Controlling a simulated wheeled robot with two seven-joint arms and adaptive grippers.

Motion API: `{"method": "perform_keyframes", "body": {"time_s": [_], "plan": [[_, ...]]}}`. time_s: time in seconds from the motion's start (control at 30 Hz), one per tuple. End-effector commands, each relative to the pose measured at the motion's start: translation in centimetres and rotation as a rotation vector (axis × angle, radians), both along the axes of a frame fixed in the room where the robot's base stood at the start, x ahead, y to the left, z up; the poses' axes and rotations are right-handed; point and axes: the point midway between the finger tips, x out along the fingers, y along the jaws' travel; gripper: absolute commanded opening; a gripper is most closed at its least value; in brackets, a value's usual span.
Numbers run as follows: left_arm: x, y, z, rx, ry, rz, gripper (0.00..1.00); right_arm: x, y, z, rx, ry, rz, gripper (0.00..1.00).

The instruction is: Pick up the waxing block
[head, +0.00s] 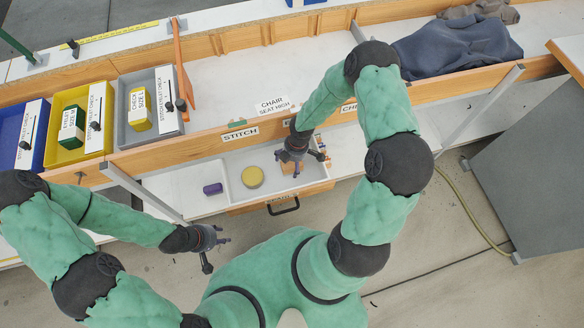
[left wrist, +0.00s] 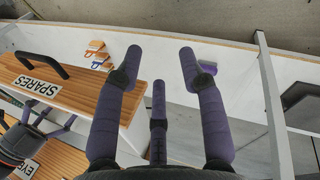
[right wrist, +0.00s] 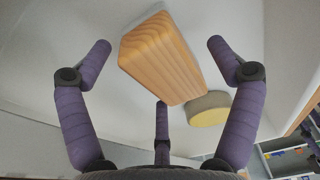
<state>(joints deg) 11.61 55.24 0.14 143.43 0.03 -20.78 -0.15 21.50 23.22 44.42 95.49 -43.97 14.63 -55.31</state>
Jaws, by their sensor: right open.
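A pale wooden block (right wrist: 165,58) lies between the spread fingers of my right gripper (right wrist: 158,60), with no clear contact visible. In the head view my right gripper (head: 294,158) is over the open drawer and partly covers this block. A round yellow disc (head: 252,177) lies to its left and also shows in the right wrist view (right wrist: 209,109). A small purple block (head: 212,189) lies farther left, on the white surface. None of these carries a readable name. My left gripper (head: 212,240) is open and empty, in front of the bench; its fingers show in the left wrist view (left wrist: 162,68).
The drawer front (left wrist: 62,105) reads SPARES and has a dark handle (head: 284,207). Small orange and blue pieces (left wrist: 97,52) lie near it. Blue, yellow and grey bins (head: 150,80) stand at upper left. A metal post (head: 145,190) stands left of the purple block.

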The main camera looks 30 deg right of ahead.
Motion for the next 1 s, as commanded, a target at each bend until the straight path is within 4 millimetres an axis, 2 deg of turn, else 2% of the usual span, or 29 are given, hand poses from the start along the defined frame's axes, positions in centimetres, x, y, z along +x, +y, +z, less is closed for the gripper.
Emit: {"method": "perform_keyframes", "body": {"time_s": [0.17,0.2,0.4,0.43,0.77,1.0], "plan": [[0.0,0.0,0.1,0.000,0.000,0.000,0.40,0.0,0.0,0.0,0.000,-0.001,0.000,0.91],[0.0,0.0,0.1,0.000,0.000,0.000,0.40,0.0,0.0,0.0,0.000,-0.001,0.000,0.88],[0.0,0.0,0.1,0.000,-0.001,0.000,0.40,0.0,0.0,0.0,0.000,-0.001,0.000,0.32],[0.0,0.0,0.1,0.000,-0.001,0.000,0.40,0.0,0.0,0.0,0.000,-0.001,0.000,0.28],[0.0,0.0,0.1,0.000,-0.001,0.000,0.40,0.0,0.0,0.1,0.000,-0.001,0.000,0.28],[0.0,0.0,1.2,0.000,0.000,0.000,0.40,0.1,-0.1,1.7,-0.001,-0.002,0.001,0.28]]}}
